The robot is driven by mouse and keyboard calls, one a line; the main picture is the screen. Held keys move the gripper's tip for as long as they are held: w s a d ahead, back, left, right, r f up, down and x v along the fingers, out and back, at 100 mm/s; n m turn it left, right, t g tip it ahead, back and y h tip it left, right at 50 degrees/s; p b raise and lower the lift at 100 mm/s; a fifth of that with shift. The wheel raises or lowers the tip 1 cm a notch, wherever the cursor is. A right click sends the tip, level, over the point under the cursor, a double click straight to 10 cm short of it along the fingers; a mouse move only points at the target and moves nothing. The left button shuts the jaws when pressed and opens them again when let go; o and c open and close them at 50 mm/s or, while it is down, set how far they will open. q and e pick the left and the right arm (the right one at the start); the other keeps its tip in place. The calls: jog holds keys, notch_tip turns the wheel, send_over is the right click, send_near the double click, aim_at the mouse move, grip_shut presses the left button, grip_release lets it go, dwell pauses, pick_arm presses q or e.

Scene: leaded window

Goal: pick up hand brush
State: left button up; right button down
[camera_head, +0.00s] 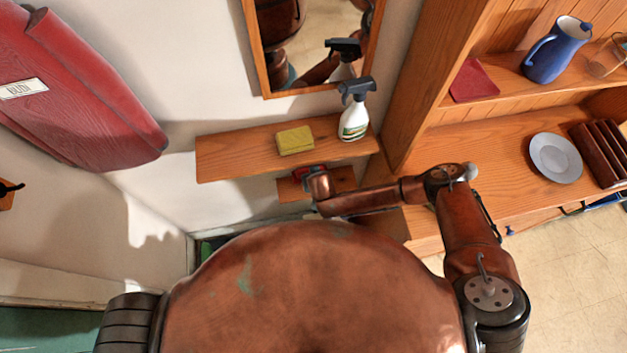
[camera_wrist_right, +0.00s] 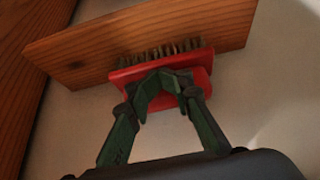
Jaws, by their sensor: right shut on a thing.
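The hand brush (camera_wrist_right: 203,76) has a red body and a row of pale bristles that face the small wooden shelf (camera_wrist_right: 100,48) in the right wrist view. My right gripper (camera_wrist_right: 165,84) has its green fingers shut on the red body. The bristles are at or very close to the shelf; I cannot tell whether they touch it. In the head view a little of the red brush (camera_head: 312,169) shows by the small lower shelf (camera_head: 343,178), mostly hidden by my right wrist and the upper shelf. My left gripper is not in view.
The upper shelf (camera_head: 230,155) holds a yellow sponge (camera_head: 295,140) and a spray bottle (camera_head: 354,117), just above my right wrist. A mirror (camera_head: 310,45) hangs behind. The cabinet at right holds a blue jug (camera_head: 556,52) and a grey plate (camera_head: 555,158).

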jog(key=shift+w+d+r, duration=0.15)
jog(key=shift+w+r, duration=0.15)
jog(key=shift+w, duration=0.25)
jog(key=shift+r, duration=0.1)
jog(key=shift+w+r, duration=0.15)
jog(key=shift+r, duration=0.35)
jog(key=s+d+r+p, duration=0.2)
jog(key=s+r, duration=0.9)
jog(key=s, duration=0.3)
jog(key=shift+s+d+p, duration=0.25)
jog(key=shift+d+p, duration=0.05)
jog(key=shift+p, duration=0.1)
jog(key=shift+r, duration=0.1)
jog(key=c, duration=0.6)
grip_release()
jog(key=shift+o, duration=0.2)
